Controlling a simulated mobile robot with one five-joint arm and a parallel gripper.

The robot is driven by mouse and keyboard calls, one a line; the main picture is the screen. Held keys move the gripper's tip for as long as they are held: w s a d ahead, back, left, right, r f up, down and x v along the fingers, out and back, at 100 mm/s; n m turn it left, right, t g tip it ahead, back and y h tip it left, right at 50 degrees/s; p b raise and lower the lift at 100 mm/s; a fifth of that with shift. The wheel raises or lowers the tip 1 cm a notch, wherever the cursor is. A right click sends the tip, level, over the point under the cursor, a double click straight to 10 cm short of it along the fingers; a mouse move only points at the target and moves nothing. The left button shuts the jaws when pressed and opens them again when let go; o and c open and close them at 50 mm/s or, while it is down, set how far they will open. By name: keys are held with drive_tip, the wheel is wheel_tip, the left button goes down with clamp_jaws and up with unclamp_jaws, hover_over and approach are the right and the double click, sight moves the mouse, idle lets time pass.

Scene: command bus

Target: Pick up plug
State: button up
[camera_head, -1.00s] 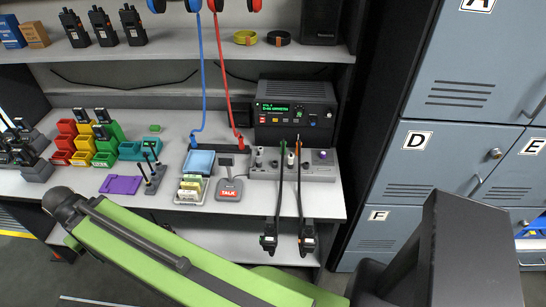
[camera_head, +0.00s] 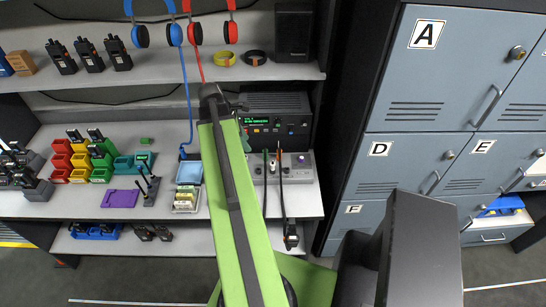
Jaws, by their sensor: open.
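A blue cable (camera_head: 188,105) hangs from the blue headphones (camera_head: 174,35) to the desk, where a small blue plug (camera_head: 183,152) shows at its lower end. A red cable (camera_head: 200,65) hangs from the red headphones (camera_head: 230,32); its lower end is hidden behind my arm. I cannot tell which plug is meant. My gripper (camera_head: 240,104) is open, mostly hidden beyond the top of my green arm, in front of the shelf and radio unit. It is right of the blue cable, with no visible contact.
A radio unit (camera_head: 278,122) and a grey control panel (camera_head: 296,166) stand at the desk's right. Coloured bins (camera_head: 80,160), a purple mat (camera_head: 121,198) and a blue-topped box (camera_head: 190,173) stand left of my arm. Lockers (camera_head: 420,100) close off the right.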

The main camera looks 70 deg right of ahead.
drive_tip(key=s+d+r, duration=0.1)
drive_tip(key=s+d, duration=0.1)
drive_tip(key=s, duration=0.1)
drive_tip(key=b, duration=1.1)
approach(272, 163)
drive_tip(key=x, duration=0.4)
drive_tip(key=shift+w+f, duration=0.15)
drive_tip(key=shift+f, duration=0.25)
drive_tip(key=shift+d+f+b, duration=0.1)
drive_tip(key=shift+b, duration=0.2)
drive_tip(key=b+x, duration=0.5)
drive_tip(key=shift+f, duration=0.1)
drive_tip(key=shift+c, duration=0.4)
clamp_jaws()
